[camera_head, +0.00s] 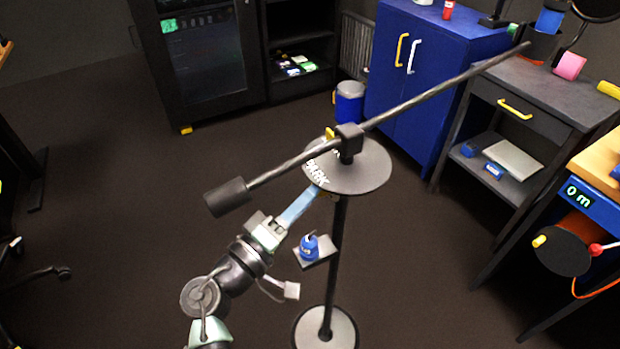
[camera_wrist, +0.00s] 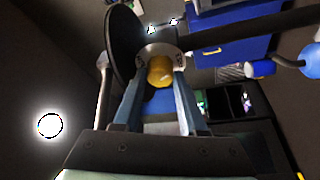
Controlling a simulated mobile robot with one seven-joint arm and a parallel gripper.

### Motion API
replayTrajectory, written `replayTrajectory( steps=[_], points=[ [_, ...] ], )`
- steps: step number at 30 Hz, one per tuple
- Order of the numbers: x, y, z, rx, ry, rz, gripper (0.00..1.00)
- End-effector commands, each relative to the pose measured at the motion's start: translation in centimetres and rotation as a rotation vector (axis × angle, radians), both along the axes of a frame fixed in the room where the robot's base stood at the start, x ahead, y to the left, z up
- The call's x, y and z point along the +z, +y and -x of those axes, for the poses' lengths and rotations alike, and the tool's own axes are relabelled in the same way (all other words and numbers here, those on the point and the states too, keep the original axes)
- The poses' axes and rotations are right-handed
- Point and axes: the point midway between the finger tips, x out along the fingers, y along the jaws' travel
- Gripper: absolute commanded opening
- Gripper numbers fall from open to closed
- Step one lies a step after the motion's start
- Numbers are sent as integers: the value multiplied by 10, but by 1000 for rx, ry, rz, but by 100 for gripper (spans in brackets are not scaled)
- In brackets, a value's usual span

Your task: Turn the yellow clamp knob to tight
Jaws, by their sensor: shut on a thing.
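The yellow clamp knob (camera_wrist: 160,70) shows in the wrist view between my blue finger pads. It sits beside the round dark plate of a stand. In the head view my gripper (camera_head: 316,190) reaches up from the lower left to the near edge of the round plate (camera_head: 365,175), and the knob there is mostly hidden. In the wrist view my gripper (camera_wrist: 161,76) has a finger on each side of the knob and is shut on it. I cannot read a tight mark or the knob's angle.
A long dark boom (camera_head: 440,92) with a cylindrical counterweight (camera_head: 228,197) crosses above the plate. A small shelf with a blue object (camera_head: 309,248) is on the stand's pole, right of my wrist. A blue cabinet (camera_head: 430,75) stands behind.

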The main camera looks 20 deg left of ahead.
Motion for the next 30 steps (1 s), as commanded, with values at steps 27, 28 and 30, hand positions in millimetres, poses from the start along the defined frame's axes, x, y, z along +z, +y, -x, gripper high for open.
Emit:
replayTrajectory(
  steps=[27, 28, 30],
  points=[
    [3, -1, 1, -2, 309, 379, 0],
    [3, -1, 1, -2, 309, 380, 0],
    [3, -1, 1, -2, 311, 381, 0]
  ],
)
